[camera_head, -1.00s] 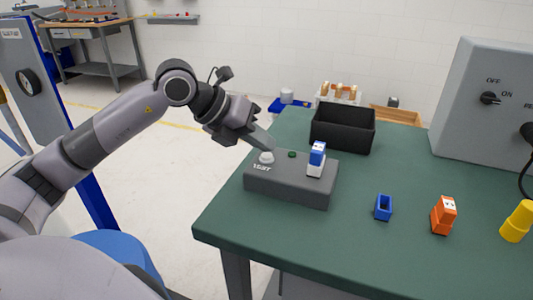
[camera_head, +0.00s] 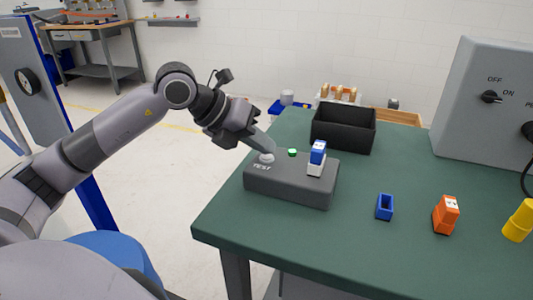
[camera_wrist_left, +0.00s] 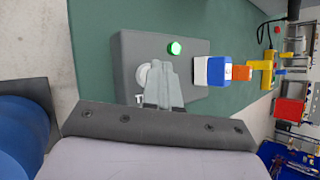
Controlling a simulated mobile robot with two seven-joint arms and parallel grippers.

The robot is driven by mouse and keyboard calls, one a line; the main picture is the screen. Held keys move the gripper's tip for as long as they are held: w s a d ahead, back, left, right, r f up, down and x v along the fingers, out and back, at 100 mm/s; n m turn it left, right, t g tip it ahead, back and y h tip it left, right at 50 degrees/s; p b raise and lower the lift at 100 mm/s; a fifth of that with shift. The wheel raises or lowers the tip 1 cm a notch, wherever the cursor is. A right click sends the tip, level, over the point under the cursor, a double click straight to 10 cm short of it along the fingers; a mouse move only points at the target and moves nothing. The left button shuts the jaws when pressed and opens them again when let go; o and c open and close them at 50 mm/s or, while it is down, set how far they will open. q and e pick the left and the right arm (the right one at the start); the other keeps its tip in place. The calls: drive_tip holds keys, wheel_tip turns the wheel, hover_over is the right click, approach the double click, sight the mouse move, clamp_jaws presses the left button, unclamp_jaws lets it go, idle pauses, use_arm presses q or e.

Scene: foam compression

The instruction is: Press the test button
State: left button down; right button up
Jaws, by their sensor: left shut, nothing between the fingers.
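The grey test box (camera_head: 290,190) sits near the left edge of the green table. Its white test button (camera_head: 266,158) is on top, beside the word TEST. My left gripper (camera_head: 270,150) is shut and empty, with its fingertips down at the button, seemingly touching it. In the left wrist view the fingers (camera_wrist_left: 170,70) partly cover the button (camera_wrist_left: 144,77). A small green light (camera_head: 292,152) on the box is lit, and it also glows in the left wrist view (camera_wrist_left: 174,48). A blue and white block (camera_head: 317,157) stands on the box's right part. My right gripper is not in view.
A black bin (camera_head: 343,128) stands behind the box. A blue open holder (camera_head: 385,206), an orange block (camera_head: 446,214) and a yellow piece (camera_head: 519,220) stand to the right. A grey panel with knobs (camera_head: 480,130) is at the right back. The table's front left is clear.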

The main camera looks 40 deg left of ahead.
sight(261, 156)
use_arm(q)
drive_tip(key=shift+r, duration=0.3)
drive_tip(key=shift+r+p, duration=0.1)
drive_tip(key=shift+p, duration=0.2)
wheel_tip(261, 156, up, 6)
drive_tip(key=p, duration=0.5)
idle(0.7)
